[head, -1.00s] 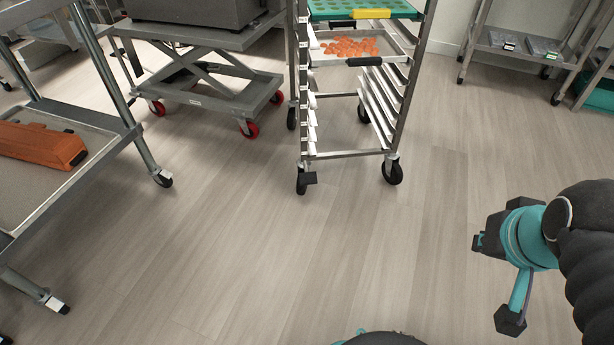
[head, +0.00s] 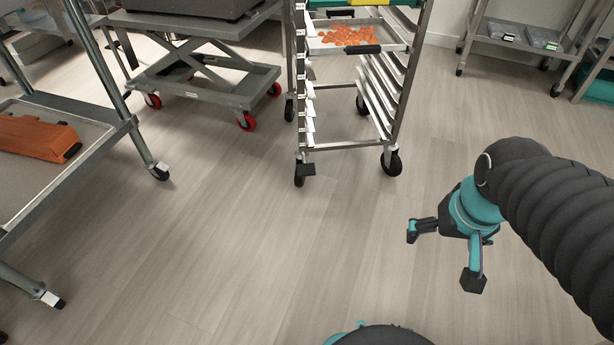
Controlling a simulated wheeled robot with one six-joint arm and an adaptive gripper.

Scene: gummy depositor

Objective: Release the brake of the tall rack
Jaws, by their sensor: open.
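The tall rack (head: 398,90) stands at the upper middle on black casters, its top cut off by the picture edge. Its front left caster (head: 299,176) has a dark brake pedal (head: 306,169) sticking out to the right. The front right caster (head: 391,163) shows no clear pedal. My gripper (head: 442,256) is open and empty at the right, its two dark-tipped fingers spread apart. It is over the floor, to the right of and nearer than the rack, apart from the brake pedal.
The rack holds a tray of orange pieces (head: 347,36). A steel cart (head: 110,132) with an orange box (head: 36,137) stands at left. A lift cart (head: 205,85) with red casters is behind it. A shelf (head: 510,45) stands at upper right. The floor (head: 230,240) before the rack is clear.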

